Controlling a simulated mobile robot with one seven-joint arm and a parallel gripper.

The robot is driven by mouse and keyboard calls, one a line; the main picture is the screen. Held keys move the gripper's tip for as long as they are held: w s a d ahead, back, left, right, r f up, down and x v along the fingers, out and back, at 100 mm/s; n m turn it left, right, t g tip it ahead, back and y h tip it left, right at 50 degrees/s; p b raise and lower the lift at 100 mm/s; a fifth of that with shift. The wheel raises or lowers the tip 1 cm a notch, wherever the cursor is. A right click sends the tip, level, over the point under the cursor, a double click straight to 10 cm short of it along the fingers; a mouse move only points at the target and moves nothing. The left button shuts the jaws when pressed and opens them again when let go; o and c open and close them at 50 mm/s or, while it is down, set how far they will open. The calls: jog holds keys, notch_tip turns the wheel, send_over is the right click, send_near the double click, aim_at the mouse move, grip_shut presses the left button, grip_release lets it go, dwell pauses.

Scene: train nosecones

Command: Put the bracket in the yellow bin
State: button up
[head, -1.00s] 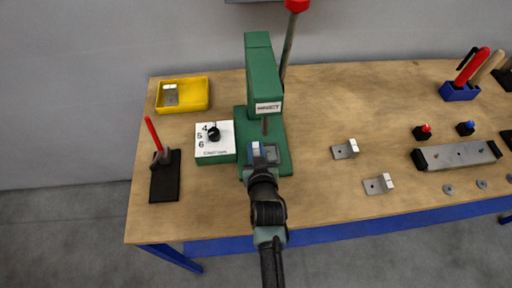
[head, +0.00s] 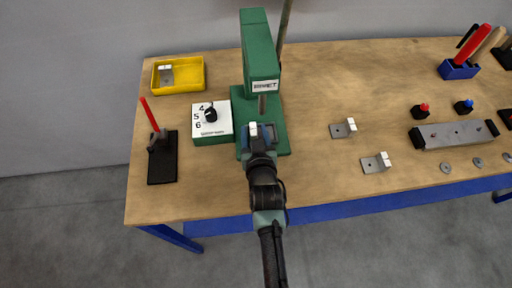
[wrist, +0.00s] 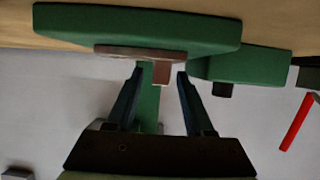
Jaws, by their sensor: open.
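A grey bracket with a white upright tab (head: 253,129) appears to sit on the base of the green rivet press (head: 262,45), mostly hidden by my gripper. My gripper (head: 259,133) is over the front of that base. In the wrist view my open fingers (wrist: 157,78) point at the press, and a small brownish tab (wrist: 161,73) shows between their tips, apart from both. The yellow bin (head: 181,89) stands at the table's back left with one bracket (head: 166,75) in it. Two more brackets (head: 343,128) (head: 376,162) lie on the table right of the press.
A white-topped dial box (head: 212,119) adjoins the press on the left. A red-handled tool on a black base (head: 162,170) stands at the front left. A grey fixture bar (head: 453,134), knobs, washers and a blue tool holder (head: 459,69) are at right.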

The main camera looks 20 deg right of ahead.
jog(key=b+v, duration=0.1)
jog(key=v, duration=1)
jog(key=shift+s+a+r, duration=0.2)
jog(key=shift+a, duration=0.15)
